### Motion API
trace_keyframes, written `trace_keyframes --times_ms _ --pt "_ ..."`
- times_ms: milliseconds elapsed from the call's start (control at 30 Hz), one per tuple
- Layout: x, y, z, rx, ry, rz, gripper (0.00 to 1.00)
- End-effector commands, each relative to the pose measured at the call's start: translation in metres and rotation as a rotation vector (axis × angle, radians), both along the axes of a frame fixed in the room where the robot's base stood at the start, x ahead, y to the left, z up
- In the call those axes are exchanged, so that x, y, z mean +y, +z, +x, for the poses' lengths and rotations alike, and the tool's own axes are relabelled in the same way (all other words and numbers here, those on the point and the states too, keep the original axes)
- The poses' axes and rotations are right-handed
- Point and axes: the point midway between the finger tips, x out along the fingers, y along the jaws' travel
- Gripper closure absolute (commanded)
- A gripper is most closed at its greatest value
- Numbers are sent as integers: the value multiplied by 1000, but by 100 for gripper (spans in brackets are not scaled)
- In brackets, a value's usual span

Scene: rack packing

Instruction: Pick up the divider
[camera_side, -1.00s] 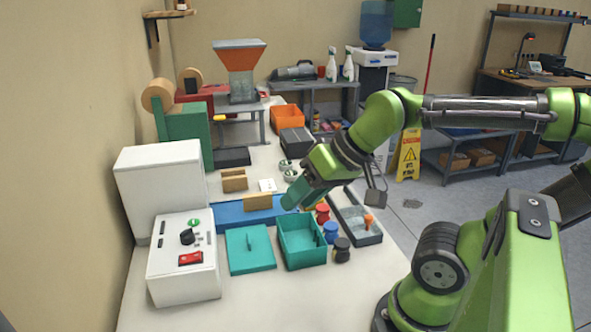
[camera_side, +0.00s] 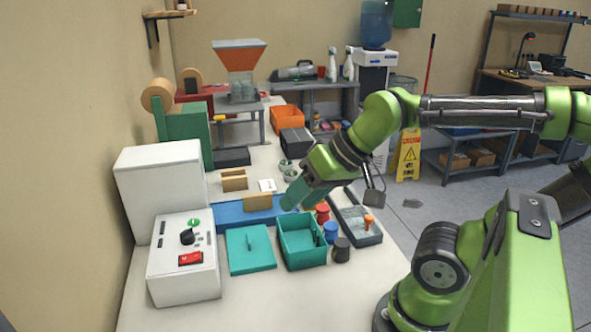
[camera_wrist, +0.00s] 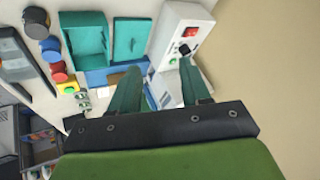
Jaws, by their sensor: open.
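Several thin tan upright panels that look like dividers stand at mid-table in the side view. One tan panel (camera_side: 257,201) stands at the blue strip (camera_side: 228,214), and a pair of tan panels (camera_side: 234,183) stands just behind it. I cannot tell which one the task means. My gripper (camera_side: 291,199) is above the table, right of the panel at the strip and near the back of the teal bin (camera_side: 302,259). In the wrist view my gripper (camera_wrist: 161,67) has its two teal fingers apart with nothing held between them.
A teal lid (camera_side: 250,249) with a handle lies left of the bin. A white control box (camera_side: 183,270) stands at the left. Red, blue and black knobbed pieces and a grey tray (camera_side: 365,235) are at the right. The front of the table is clear.

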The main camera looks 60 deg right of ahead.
Motion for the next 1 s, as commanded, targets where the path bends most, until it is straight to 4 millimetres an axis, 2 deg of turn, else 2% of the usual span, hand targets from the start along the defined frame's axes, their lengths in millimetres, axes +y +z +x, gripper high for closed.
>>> trace_keyframes --times_ms 67,167,267,467,600,800,900,1000 --pt "-4 -10 5 47 -17 1 53" --pt "-15 -11 27 102 -47 -6 53" --pt "-32 -8 59 167 -37 -44 53" --pt "-76 -9 128 293 118 -172 53" --pt "-113 -21 174 380 289 -261 53" --pt "-171 -46 229 479 625 -379 53" --pt "-188 -47 246 491 810 -432 53" --pt "-191 -30 251 470 950 -482 53"
